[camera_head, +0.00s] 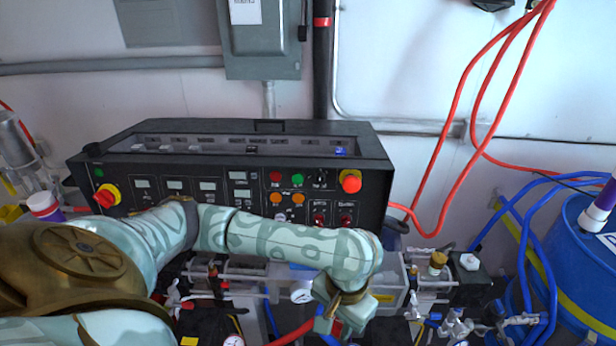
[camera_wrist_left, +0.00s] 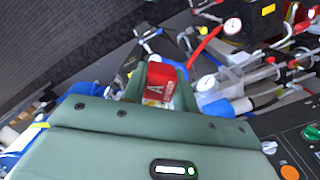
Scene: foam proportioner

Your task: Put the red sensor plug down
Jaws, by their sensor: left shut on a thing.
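The red sensor plug (camera_wrist_left: 160,80) shows in the left wrist view as a red block with a white letter A and a pale label below it. It sits between the fingers of my left gripper (camera_wrist_left: 161,92), which is shut on it. In the head view my left gripper (camera_head: 330,318) points down over the pipework in front of the black control box; the plug is mostly hidden there. Whether the plug touches anything beneath it cannot be told. My right gripper is not in view.
The black control box (camera_head: 150,172) with buttons and red knobs stands behind the gripper. Pressure gauges (camera_head: 302,292), clear tubes, valves and hoses crowd around it. A blue drum (camera_head: 585,250) with blue hoses stands at the right. Red cables (camera_head: 470,130) hang on the wall.

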